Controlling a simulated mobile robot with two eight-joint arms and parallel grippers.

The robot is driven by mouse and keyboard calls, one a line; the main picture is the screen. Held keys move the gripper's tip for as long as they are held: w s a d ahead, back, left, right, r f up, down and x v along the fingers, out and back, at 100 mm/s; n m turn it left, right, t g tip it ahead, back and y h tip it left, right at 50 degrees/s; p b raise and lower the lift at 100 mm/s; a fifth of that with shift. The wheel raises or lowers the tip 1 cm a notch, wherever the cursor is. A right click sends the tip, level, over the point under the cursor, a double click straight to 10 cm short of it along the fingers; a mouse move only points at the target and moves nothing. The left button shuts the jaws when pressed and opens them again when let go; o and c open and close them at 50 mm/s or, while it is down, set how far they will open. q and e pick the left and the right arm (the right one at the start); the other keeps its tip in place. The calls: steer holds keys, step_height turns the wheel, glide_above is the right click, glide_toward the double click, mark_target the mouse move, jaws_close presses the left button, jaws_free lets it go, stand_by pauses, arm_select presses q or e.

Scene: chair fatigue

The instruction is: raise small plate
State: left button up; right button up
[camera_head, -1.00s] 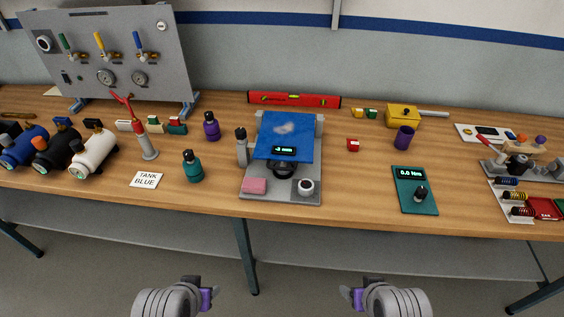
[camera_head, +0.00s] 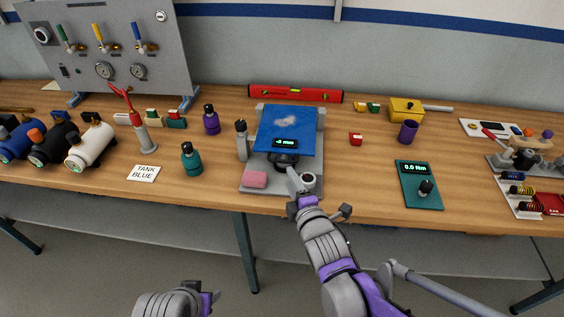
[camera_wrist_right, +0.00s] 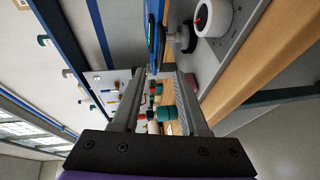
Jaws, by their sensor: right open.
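A blue plate (camera_head: 287,132) with a pale smudge rests on a grey stand (camera_head: 268,190) in the middle of the workbench. A small dark display (camera_head: 285,142) sits at its front edge. A black round knob (camera_head: 284,160) is below the display; it also shows in the right wrist view (camera_wrist_right: 188,36). My right gripper (camera_head: 292,177) is just in front of the knob, beside the white cup (camera_head: 308,180). In the right wrist view its two fingers (camera_wrist_right: 162,78) are apart with nothing held between them. My left gripper (camera_head: 214,298) is low at the bottom edge, away from the bench.
A teal bottle (camera_head: 192,160) stands further left. A teal meter (camera_head: 420,185) lies to the right. Bare bench lies between the stand and meter.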

mark_target(282, 161)
steer(key=x, duration=0.9)
steer(key=shift+w+a+f, duration=0.1)
steer(key=shift+w+f, duration=0.05)
steer(key=shift+w, duration=0.2)
jaws_close()
steer(key=shift+s+f, duration=0.15)
stand_by(0.8)
